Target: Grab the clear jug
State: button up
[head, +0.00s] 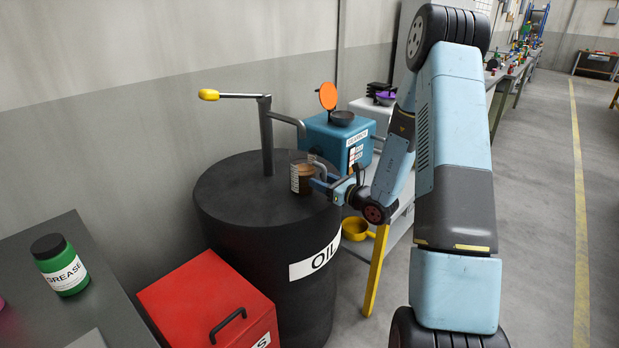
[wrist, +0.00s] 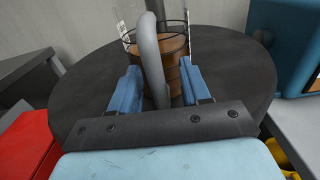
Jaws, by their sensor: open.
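The clear jug (head: 301,177), with brown contents and a grey handle, stands upright on top of the black oil drum (head: 225,200). In the wrist view the jug (wrist: 174,47) is just beyond my fingers, and its thick grey handle (wrist: 152,62) rises between them. My gripper (head: 320,182) is at the jug's right side in the head view. In the wrist view my gripper (wrist: 159,82) is open, with one blue finger on each side of the handle. Gaps show between the fingers and the handle. The handle's lower end is hidden behind my gripper's dark bar.
A pump with a yellow-tipped lever (head: 209,95) stands on the drum, its spout (head: 290,122) near the jug. A red box (head: 205,300) and a grease jar (head: 60,265) are at left. A blue machine (head: 338,138) is behind. Open floor lies right.

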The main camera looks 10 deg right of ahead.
jog(key=shift+c, duration=0.2)
grip_shut()
jog(key=shift+r, duration=0.15)
dwell(0.4)
